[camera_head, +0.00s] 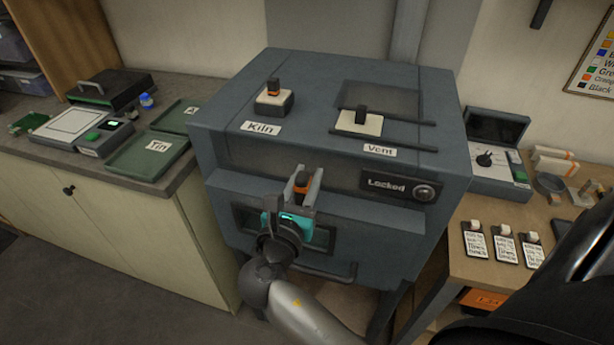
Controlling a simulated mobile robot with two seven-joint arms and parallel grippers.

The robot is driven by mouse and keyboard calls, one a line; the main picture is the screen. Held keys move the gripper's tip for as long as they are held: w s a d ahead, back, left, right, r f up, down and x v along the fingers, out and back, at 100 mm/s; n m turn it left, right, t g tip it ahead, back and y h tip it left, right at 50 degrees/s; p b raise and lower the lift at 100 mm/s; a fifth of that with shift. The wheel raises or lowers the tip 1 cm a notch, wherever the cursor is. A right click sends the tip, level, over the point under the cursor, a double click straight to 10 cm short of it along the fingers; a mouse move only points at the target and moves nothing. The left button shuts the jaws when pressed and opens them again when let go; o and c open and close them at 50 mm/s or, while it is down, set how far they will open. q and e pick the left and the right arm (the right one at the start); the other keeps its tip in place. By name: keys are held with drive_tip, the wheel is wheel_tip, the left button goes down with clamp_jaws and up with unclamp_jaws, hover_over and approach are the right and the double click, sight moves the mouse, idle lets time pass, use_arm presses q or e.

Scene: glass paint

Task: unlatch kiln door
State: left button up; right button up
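The kiln (375,225) is a large dark blue-grey box in the middle of the head view. The teal gripper body hides the latch's lower part and some of the door. My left gripper is not in view.
Two knobs stand on the kiln top, near labels "Kiln" (262,127) and "Vent" (380,150). A bar handle (330,272) sits low on the front. The left counter holds green trays (145,157). The right table holds a control box (492,172) and several labelled cards.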

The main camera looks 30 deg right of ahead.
clamp_jaws()
idle(0.9)
